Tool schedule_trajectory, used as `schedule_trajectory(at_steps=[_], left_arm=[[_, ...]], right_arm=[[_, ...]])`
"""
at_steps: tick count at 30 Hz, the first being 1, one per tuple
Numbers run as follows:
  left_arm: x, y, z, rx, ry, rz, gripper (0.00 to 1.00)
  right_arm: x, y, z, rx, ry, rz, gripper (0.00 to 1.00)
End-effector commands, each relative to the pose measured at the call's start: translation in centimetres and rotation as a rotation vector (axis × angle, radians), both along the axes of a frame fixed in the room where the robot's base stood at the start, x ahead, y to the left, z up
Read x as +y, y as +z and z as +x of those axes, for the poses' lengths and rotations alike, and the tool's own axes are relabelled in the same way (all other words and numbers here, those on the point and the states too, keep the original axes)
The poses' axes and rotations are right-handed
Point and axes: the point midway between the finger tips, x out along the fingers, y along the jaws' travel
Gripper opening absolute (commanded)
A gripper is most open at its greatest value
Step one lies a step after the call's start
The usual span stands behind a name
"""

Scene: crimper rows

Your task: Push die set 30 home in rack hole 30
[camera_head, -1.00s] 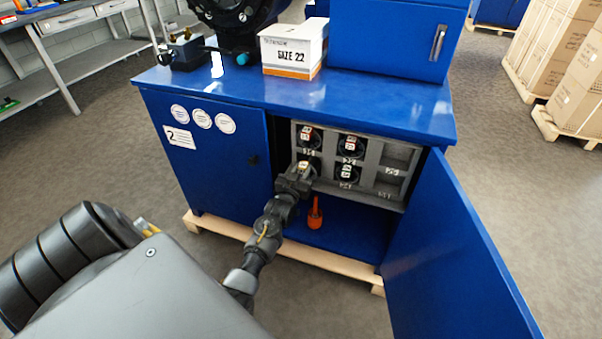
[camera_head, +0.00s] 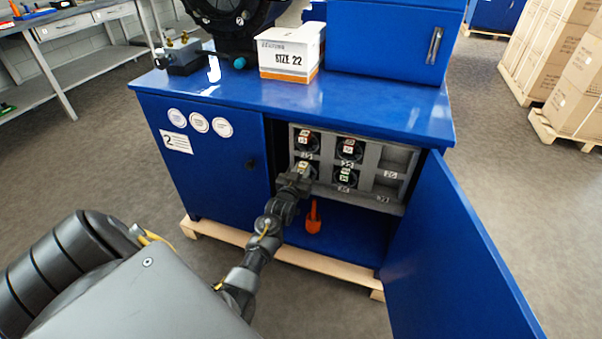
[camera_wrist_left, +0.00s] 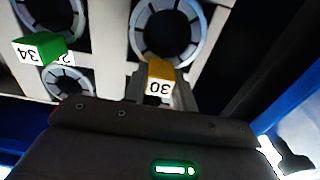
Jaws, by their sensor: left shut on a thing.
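Die set 30 is a dark segmented ring (camera_wrist_left: 168,32) with a yellow tag (camera_wrist_left: 160,78) reading 30, seen upside down in the left wrist view. It is at the lower left hole of the grey rack (camera_head: 396,162) inside the blue cabinet. My left gripper (camera_wrist_left: 162,90) is shut on the tag end of die set 30, in front of the rack. In the head view my left gripper (camera_head: 300,180) hides part of this hole. How deep the die set sits cannot be told. My right gripper is not in view.
A green-tagged die set 34 (camera_wrist_left: 40,48) sits beside it in the rack. The rack's right column looks empty. The open blue door (camera_head: 455,250) stands at the right. An orange tool (camera_head: 313,217) stands on the cabinet floor below the rack. The closed left door (camera_head: 210,165) flanks the opening.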

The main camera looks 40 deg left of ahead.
Motion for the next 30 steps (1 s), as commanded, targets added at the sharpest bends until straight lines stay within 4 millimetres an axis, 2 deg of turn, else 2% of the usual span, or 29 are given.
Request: schedule_trajectory(at_steps=[1,23,24,29,30], left_arm=[[0.1,0.5,0.3,-0.012,0.000,0.004,0.00],[0.6,0.6,1.6,-0.012,0.001,0.004,0.00],[0.6,0.6,1.6,-0.012,0.001,0.004,0.31],[0.6,0.4,1.6,-0.008,0.000,0.003,0.52],[0.6,0.3,1.5,-0.007,0.000,0.002,0.53]], right_arm=[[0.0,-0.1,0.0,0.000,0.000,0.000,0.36],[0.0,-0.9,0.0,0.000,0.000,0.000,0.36],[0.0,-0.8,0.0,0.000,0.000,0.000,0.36],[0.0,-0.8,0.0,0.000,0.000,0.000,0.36],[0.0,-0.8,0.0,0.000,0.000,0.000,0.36]])
